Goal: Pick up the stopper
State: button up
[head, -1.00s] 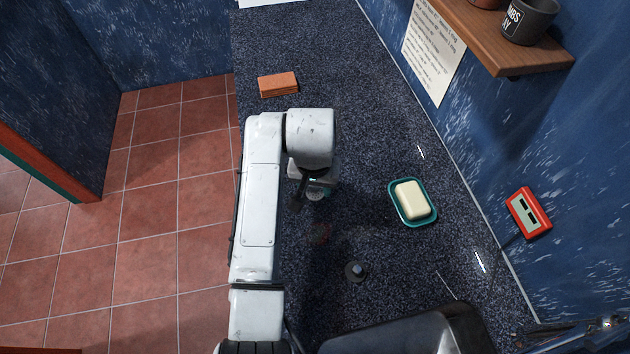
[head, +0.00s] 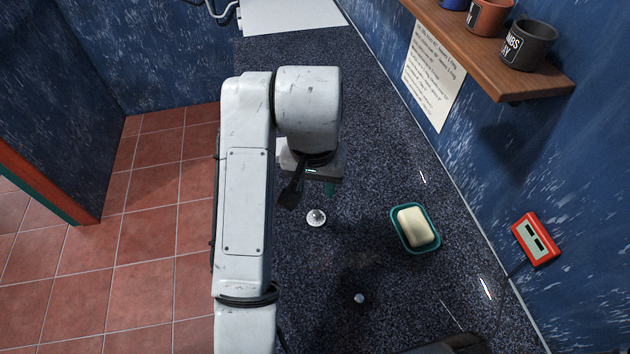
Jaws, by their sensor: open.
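A small round pale metal piece with a raised centre, which looks like the stopper (head: 316,218), lies on the dark speckled counter (head: 385,170). A second small piece, a silver knob (head: 360,298) on a dark round base, stands nearer me to the right; I cannot tell for certain which is the stopper. My gripper (head: 317,187) is open and empty, with teal fingertips showing below the wrist. In the picture it is just above the pale metal piece and apart from it. The wrist partly hides the fingers.
A teal dish (head: 433,246) holding a cream soap bar (head: 414,227) sits to the right. A red device (head: 536,238) is on the blue wall. A wooden shelf (head: 500,60) with several pots juts out at the upper right. Counter between gripper and dish is clear.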

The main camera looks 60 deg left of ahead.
aim_at(357, 301)
jog(key=u, duration=0.95)
